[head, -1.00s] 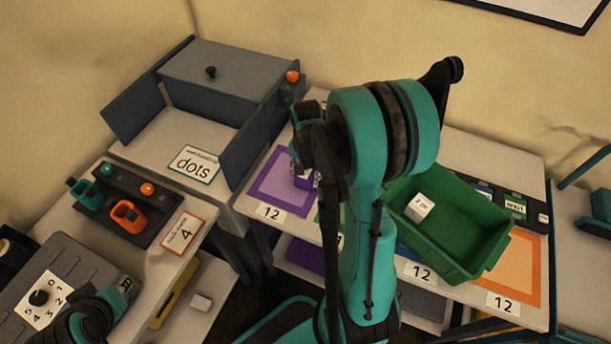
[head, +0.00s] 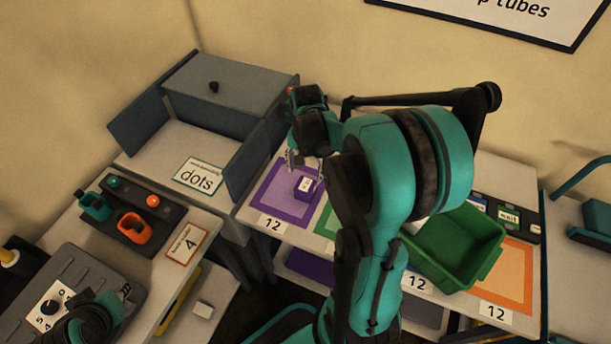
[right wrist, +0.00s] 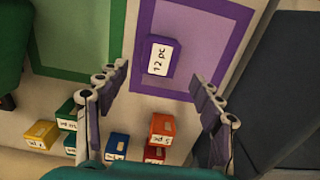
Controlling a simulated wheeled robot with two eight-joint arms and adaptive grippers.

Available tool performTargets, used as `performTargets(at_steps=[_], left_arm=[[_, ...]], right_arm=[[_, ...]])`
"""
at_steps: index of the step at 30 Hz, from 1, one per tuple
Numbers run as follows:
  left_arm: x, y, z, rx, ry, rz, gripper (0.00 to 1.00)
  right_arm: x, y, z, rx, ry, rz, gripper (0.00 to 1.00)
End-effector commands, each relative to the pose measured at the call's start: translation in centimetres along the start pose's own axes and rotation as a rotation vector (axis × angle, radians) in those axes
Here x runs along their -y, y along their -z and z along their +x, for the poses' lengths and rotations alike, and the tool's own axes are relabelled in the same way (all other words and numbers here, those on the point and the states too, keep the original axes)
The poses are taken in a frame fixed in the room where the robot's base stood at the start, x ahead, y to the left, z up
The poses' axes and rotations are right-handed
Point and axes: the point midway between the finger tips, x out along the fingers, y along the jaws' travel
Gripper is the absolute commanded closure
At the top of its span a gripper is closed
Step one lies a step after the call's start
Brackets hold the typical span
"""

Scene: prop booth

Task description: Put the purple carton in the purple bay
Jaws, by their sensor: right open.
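The purple carton (head: 307,188) stands inside the purple bay (head: 262,210), on its lighter inner area near the right side. In the right wrist view the carton (right wrist: 174,58), with a white "12 pc" label, lies within the purple border (right wrist: 190,97), close to one edge. My right gripper (head: 306,163) is open above and behind the carton in the head view. Its spread fingers (right wrist: 160,105) are empty and apart from the carton in the wrist view. My left arm (head: 92,322) shows at the lower left; its jaw state is unclear.
A green bin (head: 455,245) stands on the bays to the right, partly behind my right arm. An orange bay (head: 515,270) lies beyond it. Several coloured cartons (right wrist: 162,128) show low in the wrist view.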

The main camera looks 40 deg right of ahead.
Motion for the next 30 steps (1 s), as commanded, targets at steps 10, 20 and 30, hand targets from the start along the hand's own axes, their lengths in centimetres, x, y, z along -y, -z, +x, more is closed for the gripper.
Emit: performTargets(at_steps=[10,20,30], left_arm=[[0.0,0.5,-0.7,0.000,0.000,0.000,0.74],[0.0,0.5,-0.7,0.000,0.000,0.000,0.74],[0.0,0.5,-0.7,0.000,0.000,0.000,0.74]], right_arm=[[0.7,-1.7,-3.8,-0.041,0.030,-0.090,0.34],[2.9,-12.2,-8.5,-0.336,0.215,-0.681,0.34],[3.1,-18.0,-9.5,-0.559,0.326,-1.045,0.34]])
